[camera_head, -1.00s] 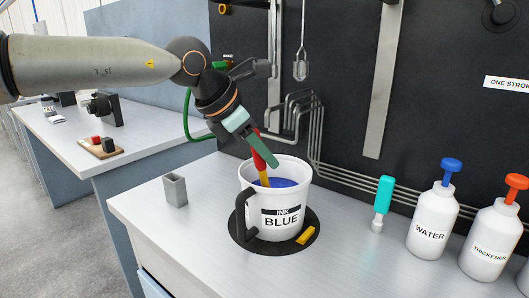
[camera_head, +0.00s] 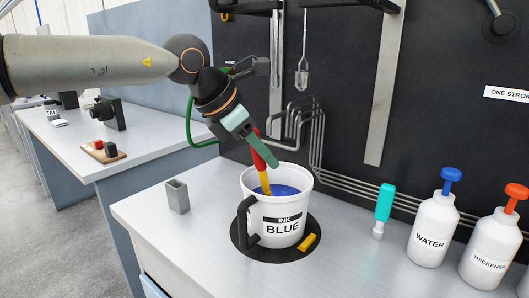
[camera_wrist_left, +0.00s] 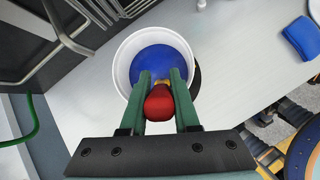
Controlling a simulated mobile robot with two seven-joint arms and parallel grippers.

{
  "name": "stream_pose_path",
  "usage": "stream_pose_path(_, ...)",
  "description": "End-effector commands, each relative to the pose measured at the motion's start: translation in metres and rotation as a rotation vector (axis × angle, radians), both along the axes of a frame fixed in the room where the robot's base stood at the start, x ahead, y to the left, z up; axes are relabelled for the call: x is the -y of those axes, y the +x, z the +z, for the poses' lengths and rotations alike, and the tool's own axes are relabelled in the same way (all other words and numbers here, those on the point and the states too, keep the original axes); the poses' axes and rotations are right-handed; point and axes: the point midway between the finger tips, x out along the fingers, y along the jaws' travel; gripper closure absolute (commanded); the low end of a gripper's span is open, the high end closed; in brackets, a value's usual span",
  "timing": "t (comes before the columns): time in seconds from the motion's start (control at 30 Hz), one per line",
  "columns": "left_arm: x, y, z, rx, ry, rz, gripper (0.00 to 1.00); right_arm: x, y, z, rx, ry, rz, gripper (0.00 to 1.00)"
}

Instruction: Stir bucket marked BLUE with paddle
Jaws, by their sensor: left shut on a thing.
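The white bucket (camera_head: 282,222) marked INK BLUE stands upright on a round black mat (camera_head: 262,252) on the bench. It has a black handle on its left and holds blue liquid (camera_head: 290,190). My left gripper (camera_head: 262,148) is above the bucket's rim, shut on the red handle of the paddle (camera_head: 258,153). The paddle's yellow shaft goes down into the bucket, and its lower end is hidden in the liquid. In the left wrist view the green fingers (camera_wrist_left: 160,95) flank the red handle, with the blue liquid beyond. My right gripper is not in view.
A small grey open holder (camera_head: 177,196) stands left of the bucket. A yellow piece (camera_head: 308,242) lies on the mat's right side. A teal-handled tool (camera_head: 383,208), a WATER bottle (camera_head: 432,232) and a THICKENER bottle (camera_head: 492,250) stand to the right. Bent pipes run behind.

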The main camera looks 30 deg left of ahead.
Motion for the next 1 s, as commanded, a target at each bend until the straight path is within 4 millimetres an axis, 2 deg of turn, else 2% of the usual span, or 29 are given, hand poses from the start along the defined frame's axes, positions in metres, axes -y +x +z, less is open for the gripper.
stream_pose_path(0.4, -0.001, -0.008, 0.032, 0.001, -0.001, 0.000, 1.00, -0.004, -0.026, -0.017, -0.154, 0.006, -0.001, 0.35)
stream_pose_path(1.0, -0.002, -0.021, 0.079, 0.001, 0.000, 0.000, 1.00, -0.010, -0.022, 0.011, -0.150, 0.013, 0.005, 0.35)
